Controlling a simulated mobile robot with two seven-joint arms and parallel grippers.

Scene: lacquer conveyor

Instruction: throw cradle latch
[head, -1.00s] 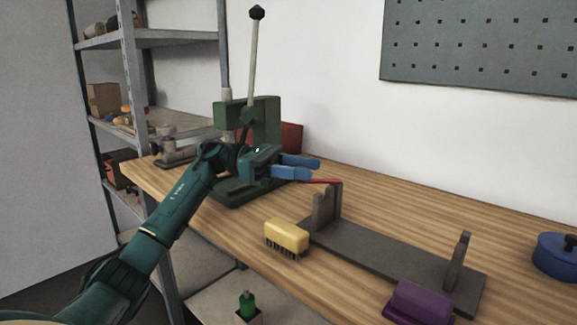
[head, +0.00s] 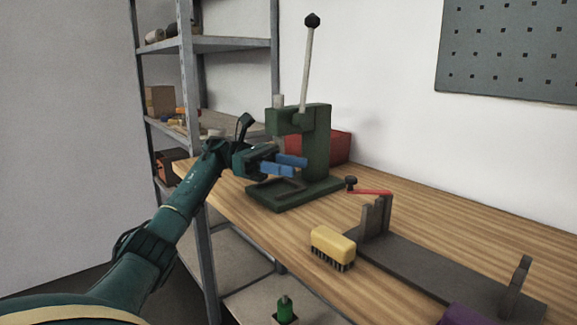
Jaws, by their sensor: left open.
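The cradle (head: 440,269) is a long dark grey base with an upright at each end, lying on the wooden bench. Its latch (head: 372,192) is a red bar with a black knob at its left end, lying nearly level across the top of the left upright (head: 376,218). My left gripper (head: 284,166), with blue fingertips, is open and empty. In the picture it is left of the latch knob and apart from it, in front of the green press. My right gripper is not in view.
The green press (head: 318,150) with its tall lever stands behind my left gripper, with a red box (head: 335,147) behind it. A yellow brush (head: 332,247) lies by the cradle's left end. A purple block (head: 465,315) is at the bottom edge. The bench (head: 450,220) behind the cradle is clear.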

